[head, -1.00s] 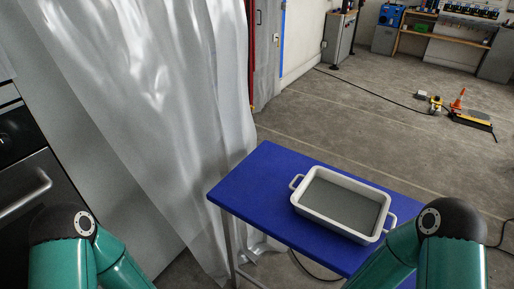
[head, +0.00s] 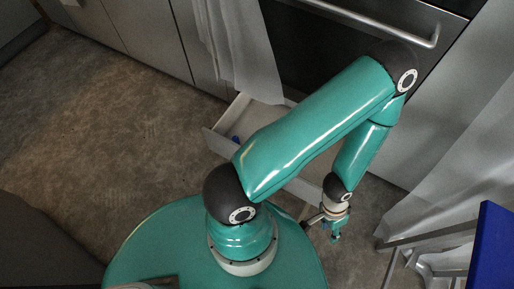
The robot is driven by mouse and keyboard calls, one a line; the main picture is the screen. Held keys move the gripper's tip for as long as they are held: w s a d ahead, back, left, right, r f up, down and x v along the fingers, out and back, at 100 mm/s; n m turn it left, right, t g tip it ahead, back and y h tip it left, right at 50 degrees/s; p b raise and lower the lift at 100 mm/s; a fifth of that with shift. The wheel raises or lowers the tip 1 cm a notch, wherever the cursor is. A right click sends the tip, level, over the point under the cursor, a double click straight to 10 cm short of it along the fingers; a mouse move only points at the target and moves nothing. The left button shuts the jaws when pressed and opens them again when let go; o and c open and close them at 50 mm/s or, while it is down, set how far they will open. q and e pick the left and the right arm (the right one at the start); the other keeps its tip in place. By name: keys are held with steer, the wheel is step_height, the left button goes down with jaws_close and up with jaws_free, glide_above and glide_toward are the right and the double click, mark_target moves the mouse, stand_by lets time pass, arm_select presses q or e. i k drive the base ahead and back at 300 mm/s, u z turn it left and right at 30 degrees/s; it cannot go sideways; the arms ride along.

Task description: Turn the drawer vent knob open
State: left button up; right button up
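A pulled-out drawer (head: 219,143) with pale walls sits low under the oven, left of the middle in the head view. My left arm passes over it and hides much of it. A small blue thing (head: 236,139) shows inside the drawer near its left side; I cannot tell whether it is the vent knob. My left gripper (head: 325,226) hangs pointing down, to the right of the drawer and apart from the blue thing. It is small and partly seen from above, so its opening is unclear. My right gripper is not in view.
An oven with a bar handle (head: 370,22) stands behind my arm. A light cloth (head: 238,50) hangs left of it. A white curtain (head: 450,130) and a blue table (head: 496,245) stand at the right. Bare floor (head: 110,130) lies at the left.

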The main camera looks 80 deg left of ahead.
mark_target(236, 139)
steer(key=z, duration=1.4)
steer(key=i, duration=0.1)
steer(key=u, duration=2.75)
steer(key=k, duration=0.25)
steer(key=u, duration=0.95)
steer(key=i, duration=0.5)
steer(key=z, duration=0.15)
